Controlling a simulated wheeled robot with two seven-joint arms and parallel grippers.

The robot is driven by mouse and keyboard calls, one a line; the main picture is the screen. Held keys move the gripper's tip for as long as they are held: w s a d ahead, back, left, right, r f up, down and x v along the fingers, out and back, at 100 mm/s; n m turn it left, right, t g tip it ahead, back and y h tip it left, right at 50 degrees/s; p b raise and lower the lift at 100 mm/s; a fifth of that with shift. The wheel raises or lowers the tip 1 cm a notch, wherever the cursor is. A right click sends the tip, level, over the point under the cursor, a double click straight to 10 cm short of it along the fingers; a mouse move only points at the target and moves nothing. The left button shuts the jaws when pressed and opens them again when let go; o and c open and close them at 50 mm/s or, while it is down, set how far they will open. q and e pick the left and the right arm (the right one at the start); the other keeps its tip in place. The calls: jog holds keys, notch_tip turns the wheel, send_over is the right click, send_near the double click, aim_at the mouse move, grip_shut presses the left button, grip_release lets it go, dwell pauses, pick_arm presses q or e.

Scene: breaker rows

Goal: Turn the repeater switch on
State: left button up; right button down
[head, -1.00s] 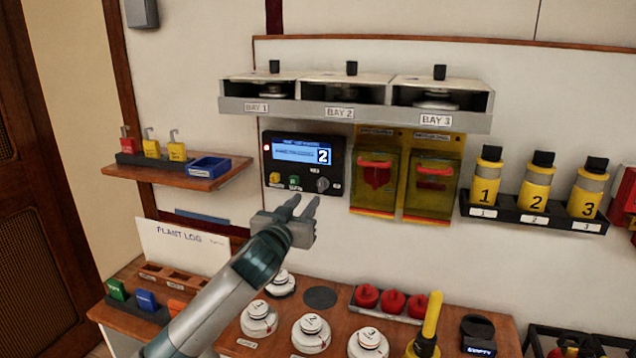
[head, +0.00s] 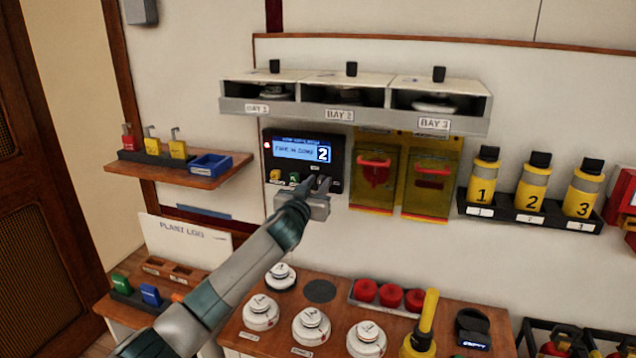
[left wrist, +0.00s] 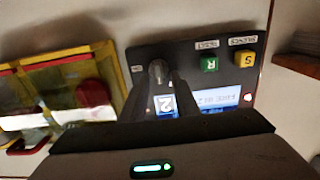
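The repeater panel (head: 283,151) is a black wall box with a lit blue screen (head: 295,151) showing a large 2. Its grey rotary switch (left wrist: 158,73) shows in the left wrist view, with an ON label (left wrist: 136,68) to its left there. In the head view my fingers cover the switch. My left gripper (head: 316,184) is at the panel's lower right, its two fingers apart. In the left wrist view one dark finger stands close beside the switch; whether they touch is unclear. My right gripper is not in view.
A yellow button (left wrist: 245,59) and a green button (left wrist: 209,64) sit close to the switch. Yellow-framed clear covers (head: 376,175) are just right of the panel. The bay shelf (head: 340,113) juts out above. A bench with white detectors (head: 311,326) lies below.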

pick_arm(q)
jog(key=shift+c, duration=0.7)
grip_shut()
jog(key=shift+m, duration=0.4)
jog(key=m, duration=0.3)
jog(key=shift+d+m, duration=0.25)
jog(key=shift+m, duration=0.05)
jog(key=shift+s+d+f+m+p, duration=0.1)
jog(key=shift+f+m+p, duration=0.15)
jog(key=shift+m, duration=2)
jog(key=shift+d+f+m+p, duration=0.2)
jog(key=shift+m+p, duration=0.1)
jog(key=shift+m, duration=2)
jog(key=shift+s+d+f+m+p, duration=0.1)
jog(key=shift+f+m+p, duration=0.15)
jog(key=shift+m, duration=2)
